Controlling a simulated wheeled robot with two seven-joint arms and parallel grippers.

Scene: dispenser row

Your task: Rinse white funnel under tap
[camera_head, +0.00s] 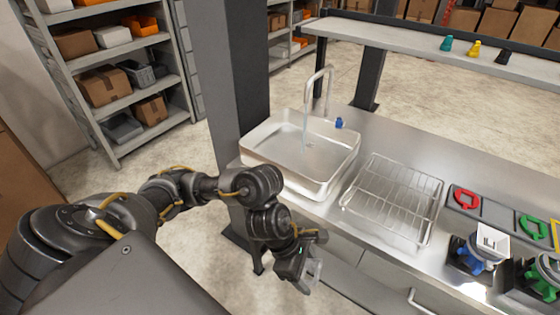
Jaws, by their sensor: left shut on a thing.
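The held thing is outside the sink, away from the stream. My right gripper is not in view.
A wire drying rack (385,212) stands right of the sink. Dispensers with a blue part (483,258) and a white square top (492,241) are farther right. Teal (446,44), yellow (474,48) and black (503,56) funnels stand on the raised shelf. A dark post (238,95) rises left of the sink.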

